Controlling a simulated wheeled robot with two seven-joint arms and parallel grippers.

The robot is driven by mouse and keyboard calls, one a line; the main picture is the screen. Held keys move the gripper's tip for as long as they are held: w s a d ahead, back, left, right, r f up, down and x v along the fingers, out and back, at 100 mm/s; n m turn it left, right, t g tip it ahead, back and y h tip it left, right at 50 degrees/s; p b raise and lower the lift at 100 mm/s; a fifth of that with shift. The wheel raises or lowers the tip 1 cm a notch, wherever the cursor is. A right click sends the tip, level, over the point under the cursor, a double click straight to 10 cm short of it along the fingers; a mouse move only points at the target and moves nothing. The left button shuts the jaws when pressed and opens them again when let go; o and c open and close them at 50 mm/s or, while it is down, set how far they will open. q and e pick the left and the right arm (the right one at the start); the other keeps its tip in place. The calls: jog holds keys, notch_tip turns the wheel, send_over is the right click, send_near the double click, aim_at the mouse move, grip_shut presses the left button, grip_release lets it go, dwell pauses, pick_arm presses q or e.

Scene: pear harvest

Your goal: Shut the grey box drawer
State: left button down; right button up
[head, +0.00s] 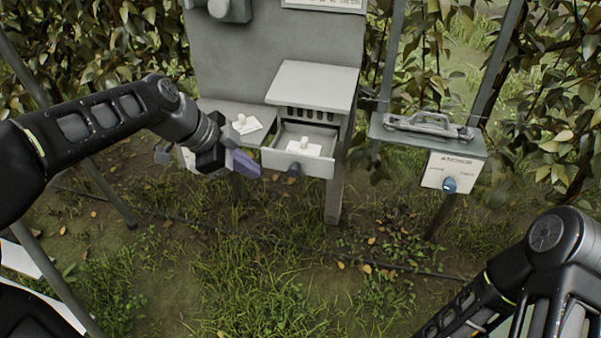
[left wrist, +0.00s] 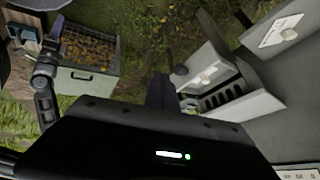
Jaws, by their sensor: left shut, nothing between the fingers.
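The grey box (head: 316,84) stands on the grey post panel with its drawer (head: 320,163) pulled out toward me. A white knobbed piece (head: 304,143) lies inside the open drawer. The drawer has a dark round knob (head: 294,170) on its front. My left gripper (head: 253,168) is shut and empty, just left of the drawer front and knob. In the left wrist view the left fingers (left wrist: 161,92) point toward the open drawer (left wrist: 203,62) and its knob (left wrist: 179,71), with a gap between them. My right arm shows at the lower right of the head view; its gripper is out of view.
A side shelf (head: 226,108) left of the box holds another white piece on a card (head: 245,125). A second stand (head: 432,134) with a handle on top and a blue knob is at the right. The left wrist view shows a crate (left wrist: 88,82). Grass in front is open.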

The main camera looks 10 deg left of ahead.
pick_arm(q)
jog(key=m, duration=0.3)
jog(key=shift+w+d+r, duration=0.15)
jog(key=shift+w, duration=0.1)
jog(key=w+d+f+p, duration=0.3)
jog(key=w+d+f, duration=0.2)
jog(key=w+f, duration=0.3)
jog(key=shift+f+p, duration=0.25)
jog(key=shift+p, duration=0.1)
